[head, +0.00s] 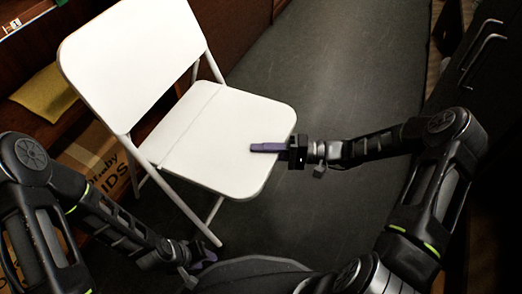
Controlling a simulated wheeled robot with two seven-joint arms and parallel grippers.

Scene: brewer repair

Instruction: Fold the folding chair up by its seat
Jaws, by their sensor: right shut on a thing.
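The white folding chair (215,138) stands unfolded on the dark floor at the centre left. Its backrest (130,55) leans up toward the top left and its seat is down, roughly level. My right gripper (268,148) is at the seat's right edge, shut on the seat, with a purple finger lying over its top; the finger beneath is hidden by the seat. My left gripper (205,257) is low at the bottom, near the chair's front leg and apart from the seat. Whether its jaws are open is unclear.
A cardboard box (100,165) and a yellow cloth-like item (45,95) are behind the chair at the left, by brown wooden furniture. A dark cabinet with metal handles (483,48) stands at the right. The dark floor (340,60) beyond the chair is clear.

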